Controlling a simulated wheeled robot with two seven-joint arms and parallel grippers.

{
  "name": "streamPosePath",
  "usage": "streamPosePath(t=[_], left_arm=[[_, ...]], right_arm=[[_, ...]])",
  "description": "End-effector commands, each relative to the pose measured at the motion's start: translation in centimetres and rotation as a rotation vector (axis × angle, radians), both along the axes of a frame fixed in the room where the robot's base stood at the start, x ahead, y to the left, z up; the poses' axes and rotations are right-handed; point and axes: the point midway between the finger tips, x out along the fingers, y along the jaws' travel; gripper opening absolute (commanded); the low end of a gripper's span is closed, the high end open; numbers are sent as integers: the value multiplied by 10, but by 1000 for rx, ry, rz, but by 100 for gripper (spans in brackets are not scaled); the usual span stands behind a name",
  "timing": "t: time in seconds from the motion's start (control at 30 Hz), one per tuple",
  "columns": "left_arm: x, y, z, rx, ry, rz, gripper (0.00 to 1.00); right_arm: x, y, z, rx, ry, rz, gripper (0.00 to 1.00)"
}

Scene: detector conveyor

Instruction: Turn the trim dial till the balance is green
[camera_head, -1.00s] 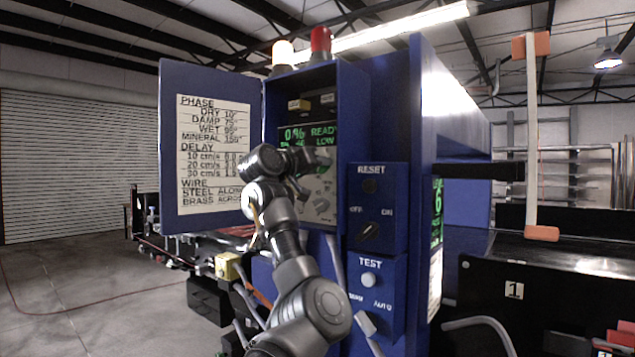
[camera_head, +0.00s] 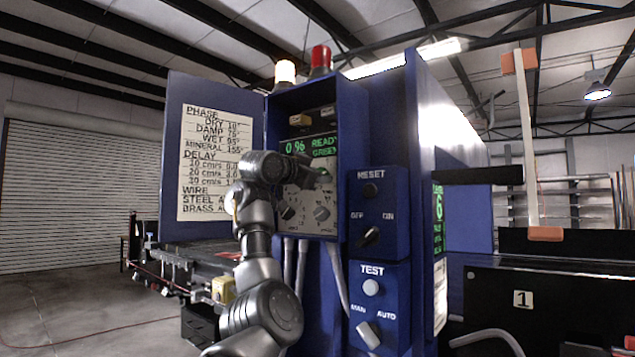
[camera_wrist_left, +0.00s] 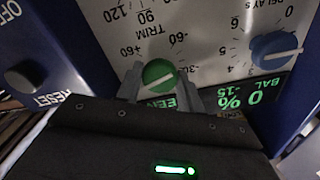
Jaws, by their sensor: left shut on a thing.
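The trim dial (camera_wrist_left: 158,74) is a round green knob with a pale pointer line, under the printed word TRIM on the upside-down panel in the left wrist view. My left gripper (camera_wrist_left: 158,82) is shut on it, one finger on each side. In the head view my left gripper (camera_head: 318,175) reaches across the panel in the open blue cabinet, and the arm hides part of the panel. Part of this display (camera_wrist_left: 245,95) also shows in the left wrist view. My right gripper is out of view.
A blue dial (camera_wrist_left: 275,48) sits beside the trim dial. Two more knobs (camera_head: 321,213) are lower on the panel. The open cabinet door (camera_head: 205,222) stands at left. The RESET box (camera_head: 377,212) and TEST box (camera_head: 379,308) stick out at right. Cables hang below.

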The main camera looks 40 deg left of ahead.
Motion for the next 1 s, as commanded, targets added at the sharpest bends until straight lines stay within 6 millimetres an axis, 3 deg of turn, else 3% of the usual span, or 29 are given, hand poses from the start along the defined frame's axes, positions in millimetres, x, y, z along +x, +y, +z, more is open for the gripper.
streamPosePath(t=[0.5,1.0], left_arm=[[0,1,0,430,12,0,15],[0,0,0,590,14,-1,15]], right_arm=[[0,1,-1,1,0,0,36],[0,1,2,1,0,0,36]])
